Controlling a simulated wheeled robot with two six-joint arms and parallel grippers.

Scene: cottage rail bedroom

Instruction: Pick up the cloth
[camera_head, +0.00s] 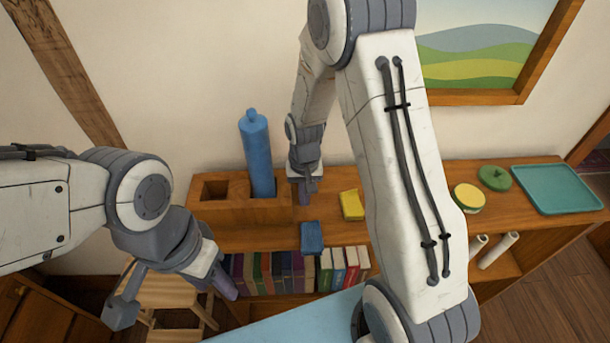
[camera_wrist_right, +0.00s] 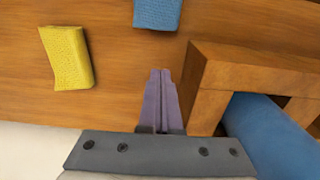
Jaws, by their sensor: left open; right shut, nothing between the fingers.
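A blue folded piece (camera_head: 312,237) lies at the front edge of the wooden shelf top; it also shows at the top of the right wrist view (camera_wrist_right: 157,14). A yellow textured block (camera_head: 351,204) lies behind it to the right, and at the left of the right wrist view (camera_wrist_right: 67,57). I cannot tell for sure which is the cloth. My right gripper (camera_head: 304,196) is shut and empty, beside the wooden box; its fingertips (camera_wrist_right: 160,72) point between box and yellow block, touching neither piece. My left gripper (camera_head: 174,299) is open and empty, left of the shelf.
The wooden compartment box (camera_head: 222,213) holds a tall blue bottle (camera_head: 257,155). A yellow round container (camera_head: 468,197), green lid (camera_head: 495,177) and teal tray (camera_head: 556,189) stand to the right. Books (camera_head: 265,272) fill the shelf below. A stool (camera_head: 170,292) stands at lower left.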

